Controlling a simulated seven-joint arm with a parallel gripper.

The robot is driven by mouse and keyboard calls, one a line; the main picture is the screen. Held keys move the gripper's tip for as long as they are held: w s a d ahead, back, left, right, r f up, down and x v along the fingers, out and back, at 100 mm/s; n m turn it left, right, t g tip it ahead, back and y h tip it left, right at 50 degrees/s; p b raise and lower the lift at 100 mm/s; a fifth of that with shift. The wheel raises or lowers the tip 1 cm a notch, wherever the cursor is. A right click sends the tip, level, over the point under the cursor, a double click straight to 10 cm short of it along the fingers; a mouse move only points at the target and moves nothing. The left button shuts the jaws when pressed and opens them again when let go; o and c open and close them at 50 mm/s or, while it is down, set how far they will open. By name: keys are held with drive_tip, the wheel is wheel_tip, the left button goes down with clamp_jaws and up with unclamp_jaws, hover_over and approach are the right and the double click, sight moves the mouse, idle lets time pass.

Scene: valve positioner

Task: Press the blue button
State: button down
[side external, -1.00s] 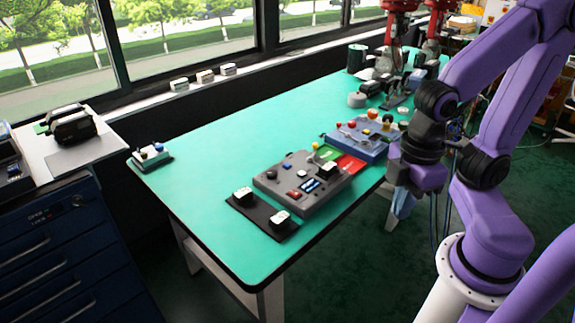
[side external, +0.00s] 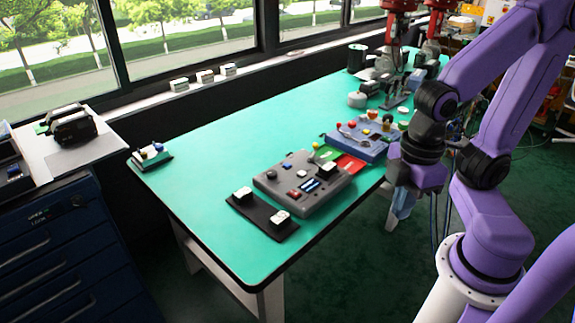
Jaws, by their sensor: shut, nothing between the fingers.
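A grey control box (side external: 318,203) lies on the green table. A blue button (side external: 287,166) is on its top, near the left back corner, with nothing over it. My gripper (side external: 401,208) hangs at the right, by the table's front edge, pointing down. It is shut and empty, clear of the grey box. Its fingertips are small and hard to make out.
A blue-grey panel (side external: 362,146) with several coloured knobs stands behind the grey box, beside red and green plates (side external: 349,163). A black pad (side external: 262,216) with two blocks lies in front. The table between is clear.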

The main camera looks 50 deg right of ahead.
drive_tip(key=shift+w, duration=0.1)
drive_tip(key=w+f+m+t, duration=0.1)
drive_tip(key=w+m+t, duration=0.15)
drive_tip(key=w, duration=0.55)
drive_tip(key=w+a+f+m+t+y, duration=0.1)
drive_tip(key=w+m, duration=0.3)
drive_tip(key=w, duration=0.5)
drive_tip(key=w+f+m+t, duration=0.1)
drive_tip(key=w+m, duration=0.3)
drive_tip(key=w, duration=0.4)
drive_tip(key=m+t, duration=0.5)
drive_tip(key=m, duration=0.5)
hover_over(290, 165)
wheel_tip(290, 165, down, 8)
drive_tip(key=shift+a+g, duration=0.1)
drive_tip(key=shift+g, duration=0.15)
drive_tip(key=shift+f, duration=4.35)
drive_tip(key=shift+f, duration=0.1)
